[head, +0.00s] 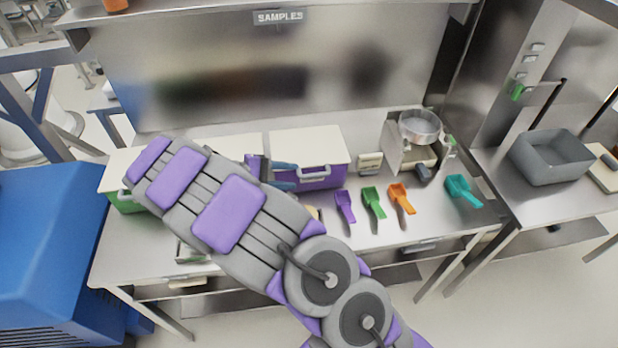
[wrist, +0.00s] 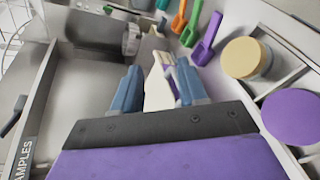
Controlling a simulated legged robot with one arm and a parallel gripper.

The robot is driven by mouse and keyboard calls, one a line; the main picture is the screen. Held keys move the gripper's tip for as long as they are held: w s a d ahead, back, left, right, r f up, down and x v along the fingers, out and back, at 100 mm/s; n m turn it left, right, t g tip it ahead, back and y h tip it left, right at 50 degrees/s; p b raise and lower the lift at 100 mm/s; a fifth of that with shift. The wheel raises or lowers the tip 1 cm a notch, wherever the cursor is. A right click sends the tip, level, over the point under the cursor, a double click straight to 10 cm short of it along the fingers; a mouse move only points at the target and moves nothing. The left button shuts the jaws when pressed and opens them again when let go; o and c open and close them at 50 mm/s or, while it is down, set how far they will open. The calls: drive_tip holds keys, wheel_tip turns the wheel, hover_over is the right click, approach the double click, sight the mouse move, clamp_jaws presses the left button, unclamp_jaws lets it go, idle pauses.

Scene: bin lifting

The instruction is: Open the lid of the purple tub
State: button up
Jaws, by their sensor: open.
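The purple tub (head: 338,177) stands on the steel bench in the head view, with its white lid (head: 310,147) lying flat and closed on top. A pale handle (head: 313,176) shows on its front. My gripper (head: 287,175) is at the tub's left front, its blue fingers pointing right near the handle. In the wrist view my gripper (wrist: 156,82) is open, with part of the white lid (wrist: 157,88) showing between the fingers. I cannot tell whether either finger touches the tub. My arm hides part of the tub's left side.
A green tub (head: 127,203) stands to the left, partly behind my arm. Purple (head: 345,207), green (head: 374,203), orange (head: 401,198) and teal (head: 462,190) scoops lie to the right. A metal scale with a pan (head: 420,127) stands behind them. A grey bin (head: 552,158) is at far right.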

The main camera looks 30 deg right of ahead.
sight(305, 178)
drive_tip(key=w+a+f+n+t+h, duration=0.2)
drive_tip(key=w+a+f+n+t, duration=0.1)
drive_tip(key=w+a+f, duration=0.3)
drive_tip(key=d+f+b, duration=0.1)
drive_tip(key=d, duration=0.4)
drive_tip(key=d+f+b, duration=0.1)
drive_tip(key=d+f, duration=0.1)
drive_tip(key=d, duration=0.3)
drive_tip(key=d+f+b, duration=0.1)
drive_tip(key=d+f, duration=0.1)
drive_tip(key=d, duration=0.4)
drive_tip(key=shift+s, duration=0.1)
clamp_jaws()
